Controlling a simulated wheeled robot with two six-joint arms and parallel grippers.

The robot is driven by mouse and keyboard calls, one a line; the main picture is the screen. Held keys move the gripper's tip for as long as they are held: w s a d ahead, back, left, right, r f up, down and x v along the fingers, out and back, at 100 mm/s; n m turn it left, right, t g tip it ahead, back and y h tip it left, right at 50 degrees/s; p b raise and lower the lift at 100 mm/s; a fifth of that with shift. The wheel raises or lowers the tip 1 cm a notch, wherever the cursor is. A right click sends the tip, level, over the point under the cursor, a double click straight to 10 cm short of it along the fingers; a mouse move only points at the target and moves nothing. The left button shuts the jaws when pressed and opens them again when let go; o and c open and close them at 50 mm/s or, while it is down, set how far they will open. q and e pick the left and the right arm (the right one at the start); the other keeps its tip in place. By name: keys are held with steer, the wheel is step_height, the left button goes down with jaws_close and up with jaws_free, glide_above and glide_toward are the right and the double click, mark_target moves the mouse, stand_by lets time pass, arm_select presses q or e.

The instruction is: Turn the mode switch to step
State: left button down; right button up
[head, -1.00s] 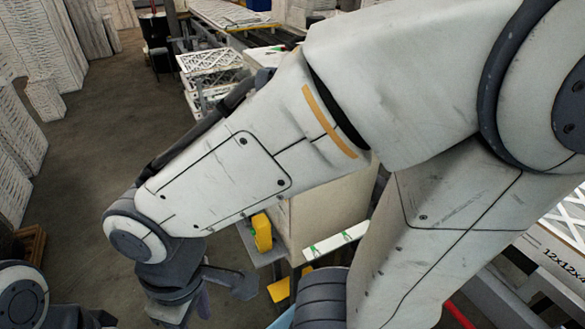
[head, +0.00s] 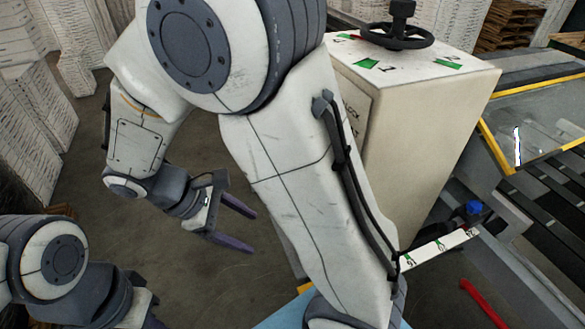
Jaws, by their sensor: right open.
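I cannot make out a mode switch or a "step" label. A beige cabinet (head: 430,125) stands right of centre, with a black handwheel (head: 398,32) and green and red marks on its top. Its front is largely hidden behind my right arm; part of a panel with lettering shows. My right gripper (head: 251,232) is open and empty, over the floor left of the cabinet and apart from it. My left gripper (head: 148,312) is at the lower left edge, mostly cut off, so its jaws cannot be judged.
A white strip (head: 440,248) with green marks and a blue knob (head: 473,208) lie right of the cabinet's lower part. A red bar (head: 485,303) is below. A yellow-edged conveyor (head: 540,120) runs at right. White crate stacks (head: 40,110) stand at left; floor between is clear.

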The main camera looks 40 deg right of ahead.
steer(key=w+d+f+n+g+h+b, duration=0.1)
steer(key=w+d+f+n+h, duration=0.1)
steer(key=w+d+f+h, duration=0.4)
steer(key=w+d+f+n+g+h+b, duration=0.1)
steer(key=w+d+f+n+h, duration=0.25)
steer(key=w+d, duration=0.4)
steer(key=s+d+h+p, duration=0.1)
steer(key=s+d+p, duration=0.1)
steer(key=d, duration=0.9)
steer(key=shift+s+p, duration=0.35)
steer(key=shift+p, duration=0.55)
steer(key=shift+d+m, duration=0.1)
steer(key=shift+m, duration=0.15)
jaws_close()
